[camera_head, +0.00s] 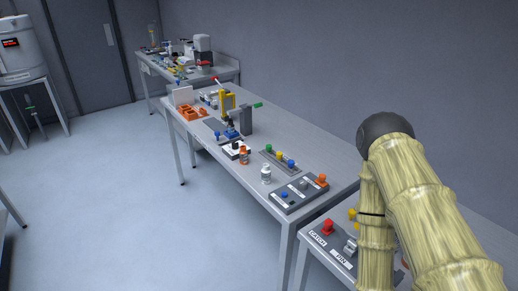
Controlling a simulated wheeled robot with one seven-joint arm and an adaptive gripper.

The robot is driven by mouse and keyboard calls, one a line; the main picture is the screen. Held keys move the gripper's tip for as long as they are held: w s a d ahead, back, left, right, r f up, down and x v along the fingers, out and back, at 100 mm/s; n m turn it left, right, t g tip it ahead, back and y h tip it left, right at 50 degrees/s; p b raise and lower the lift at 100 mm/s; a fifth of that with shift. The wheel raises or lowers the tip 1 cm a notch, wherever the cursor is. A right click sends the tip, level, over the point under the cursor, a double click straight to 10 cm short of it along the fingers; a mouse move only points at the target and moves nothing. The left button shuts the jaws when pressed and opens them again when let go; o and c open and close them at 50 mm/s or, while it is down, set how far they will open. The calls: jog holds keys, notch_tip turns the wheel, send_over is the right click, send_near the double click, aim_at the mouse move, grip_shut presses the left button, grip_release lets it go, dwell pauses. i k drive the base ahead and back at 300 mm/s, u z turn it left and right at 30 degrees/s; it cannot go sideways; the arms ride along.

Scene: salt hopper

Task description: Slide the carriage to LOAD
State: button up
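I cannot pick out the carriage or a LOAD mark with certainty; everything on the benches is small in this view. The nearest bench, at the bottom right, carries a dark labelled panel (325,247) with a red knob (328,226) and a grey metal part (350,246). A yellow knob (353,213) shows beside my arm. My arm, with a pale yellow wood-like surface and a dark rounded joint, covers the right side of this bench. My gripper is not in view.
A farther bench (221,72) stands behind. Open floor (115,190) lies left.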

aim_at(226, 138)
jog(key=k, duration=0.5)
jog(key=u, duration=0.75)
jog(key=i, duration=1.6)
jog(key=z, duration=0.15)
